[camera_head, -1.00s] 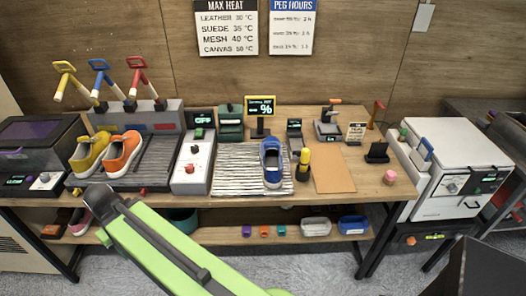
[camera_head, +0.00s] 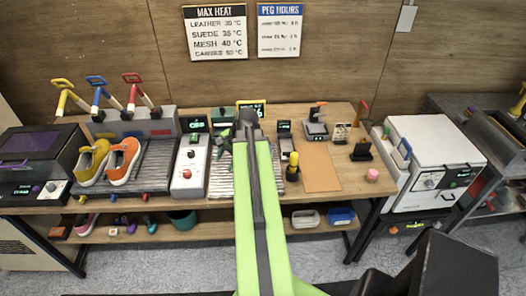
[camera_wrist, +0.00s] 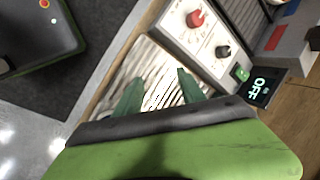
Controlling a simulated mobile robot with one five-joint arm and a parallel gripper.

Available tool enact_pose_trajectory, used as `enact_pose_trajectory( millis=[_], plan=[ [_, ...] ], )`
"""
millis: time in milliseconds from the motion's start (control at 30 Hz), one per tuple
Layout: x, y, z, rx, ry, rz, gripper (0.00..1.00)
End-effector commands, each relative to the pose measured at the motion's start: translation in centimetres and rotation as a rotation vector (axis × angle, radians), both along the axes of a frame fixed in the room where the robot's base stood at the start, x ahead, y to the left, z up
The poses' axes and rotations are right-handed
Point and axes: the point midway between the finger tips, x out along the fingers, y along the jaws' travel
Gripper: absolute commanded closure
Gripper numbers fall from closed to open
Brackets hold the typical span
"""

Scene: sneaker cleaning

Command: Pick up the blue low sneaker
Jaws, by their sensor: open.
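The blue low sneaker does not show in either current view; my arm covers the spot on the ribbed mat where it lay in the earlier head view. The ribbed silver mat (camera_head: 219,183) shows at the arm's left side, and it also fills the middle of the wrist view (camera_wrist: 150,62). My gripper (camera_wrist: 158,88) is open over this mat, its two green fingers apart, with only bare ribbed surface visible between them. In the head view my green arm reaches straight over the bench, hiding most of the gripper.
A white control box (camera_head: 190,166) with a red knob stands left of the mat. Yellow (camera_head: 91,162) and orange (camera_head: 123,160) sneakers stand farther left. A yellow-and-black bottle (camera_head: 292,167) and a brown board (camera_head: 319,167) are on the right. A white oven-like box (camera_head: 435,155) stands far right.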

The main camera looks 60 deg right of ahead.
Motion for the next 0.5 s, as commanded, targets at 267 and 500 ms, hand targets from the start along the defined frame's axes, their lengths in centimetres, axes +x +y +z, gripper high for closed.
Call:
enact_pose_trajectory(
  millis=[267, 500],
  plan=[
    [-13.5, -13.6, 7.2, 0.147, -0.155, -0.625, 0.53],
    [-16.3, -15.6, 7.8, 0.176, -0.193, -0.738, 0.53]
  ],
)
